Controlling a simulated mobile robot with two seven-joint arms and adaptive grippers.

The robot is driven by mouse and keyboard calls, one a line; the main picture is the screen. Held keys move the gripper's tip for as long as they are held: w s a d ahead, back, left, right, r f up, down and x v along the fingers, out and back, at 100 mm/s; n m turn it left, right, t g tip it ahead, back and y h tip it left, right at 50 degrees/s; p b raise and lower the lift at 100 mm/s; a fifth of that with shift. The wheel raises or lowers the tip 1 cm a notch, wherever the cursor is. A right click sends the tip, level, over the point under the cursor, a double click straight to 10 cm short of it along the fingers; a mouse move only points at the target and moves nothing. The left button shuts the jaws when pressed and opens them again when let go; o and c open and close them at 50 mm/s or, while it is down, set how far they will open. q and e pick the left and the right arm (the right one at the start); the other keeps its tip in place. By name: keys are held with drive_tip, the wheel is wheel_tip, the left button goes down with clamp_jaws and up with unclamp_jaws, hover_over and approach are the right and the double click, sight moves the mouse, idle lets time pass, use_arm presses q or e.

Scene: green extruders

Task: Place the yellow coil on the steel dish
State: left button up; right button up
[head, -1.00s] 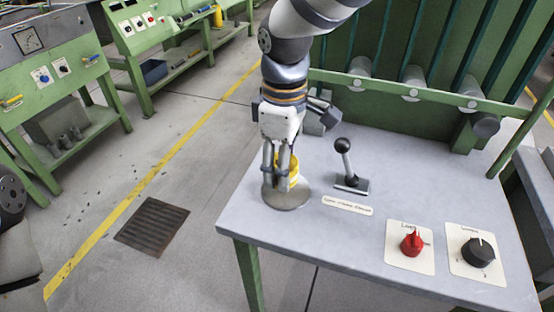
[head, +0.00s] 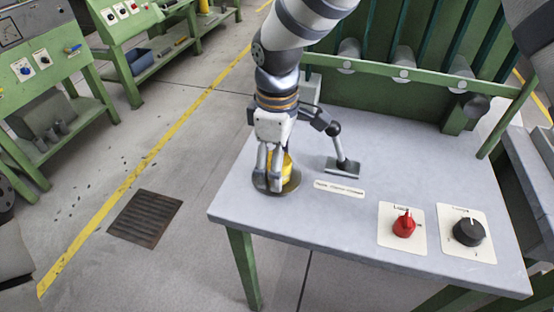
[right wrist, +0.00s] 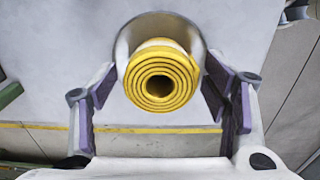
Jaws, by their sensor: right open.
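The yellow coil (head: 287,164) stands on the round steel dish (head: 293,185) near the left edge of the workbench. In the right wrist view the coil (right wrist: 160,78) is seen end-on, its dark hole facing the camera, with the grey dish (right wrist: 203,40) behind it. My right gripper (head: 268,182) points down at the coil and partly covers it in the head view. In the right wrist view its fingers (right wrist: 160,108) are spread wide, one on each side, with gaps to the coil. My left gripper is not in view.
A lever with a dark ball knob (head: 333,128) stands close to the right of the dish. A label plate (head: 340,189), a red knob (head: 404,226) and a black knob (head: 469,232) are further right. The front of the bench (head: 300,220) is clear.

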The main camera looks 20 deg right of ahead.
wheel_tip(320, 180, up, 12)
drive_tip(key=shift+r+p, duration=0.2)
drive_tip(key=shift+p, duration=0.2)
